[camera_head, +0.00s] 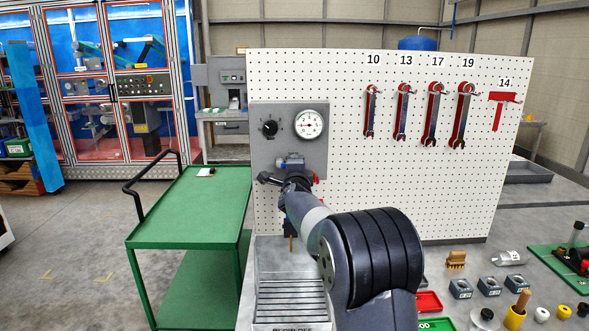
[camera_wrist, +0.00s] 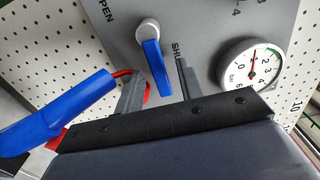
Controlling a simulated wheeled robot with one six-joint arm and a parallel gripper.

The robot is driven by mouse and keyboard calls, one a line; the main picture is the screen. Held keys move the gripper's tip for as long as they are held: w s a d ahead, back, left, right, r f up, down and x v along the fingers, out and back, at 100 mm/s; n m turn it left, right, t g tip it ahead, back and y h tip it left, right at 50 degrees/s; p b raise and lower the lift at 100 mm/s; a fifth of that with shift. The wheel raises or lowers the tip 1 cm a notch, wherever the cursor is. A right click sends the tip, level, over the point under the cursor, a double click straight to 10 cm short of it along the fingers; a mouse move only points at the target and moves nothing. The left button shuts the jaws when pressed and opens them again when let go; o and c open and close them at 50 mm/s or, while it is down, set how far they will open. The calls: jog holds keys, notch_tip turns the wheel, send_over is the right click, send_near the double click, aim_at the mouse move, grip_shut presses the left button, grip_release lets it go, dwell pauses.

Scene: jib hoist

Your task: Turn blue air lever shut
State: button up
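The blue air lever (camera_wrist: 153,68) shows in the wrist view, hanging from a round pale pivot (camera_wrist: 147,29) on a grey panel (camera_wrist: 215,22). The lever points down in that view. The word OPEN is printed up and left of the pivot, and SHUT is to the right of the lever. My gripper (camera_wrist: 160,86) is open, with one grey finger on each side of the lever's free end. Gaps show between the lever and both fingers. In the head view my arm reaches to the panel (camera_head: 262,112) and the lever cannot be made out.
A pressure gauge (camera_wrist: 252,64) sits right of the gripper in the wrist view. A blue cylinder (camera_wrist: 58,112) with red parts lies at the left, close to my gripper. A green cart (camera_head: 196,205) stands left of the pegboard (camera_head: 345,70), where several wrenches hang.

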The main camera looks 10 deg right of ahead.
jog(key=s+a+b, duration=0.2)
jog(key=s+b, duration=0.1)
jog(key=s, duration=0.7)
jog(key=w+d+p, duration=0.2)
jog(key=w+p, duration=0.1)
jog(key=w, duration=0.7)
jog(key=shift+w, duration=0.25)
jog(key=shift+s, duration=0.15)
jog(key=s+a+b, duration=0.2)
jog(key=s+b, duration=0.1)
jog(key=s, duration=0.7)
jog(key=w+d+m+p, duration=0.1)
jog(key=w+d+m, duration=0.1)
jog(key=w, duration=0.8)
jog(key=shift+w+f+m+p, duration=0.15)
jog(key=shift+f+m+p, duration=0.15)
jog(key=shift+f+p, duration=0.15)
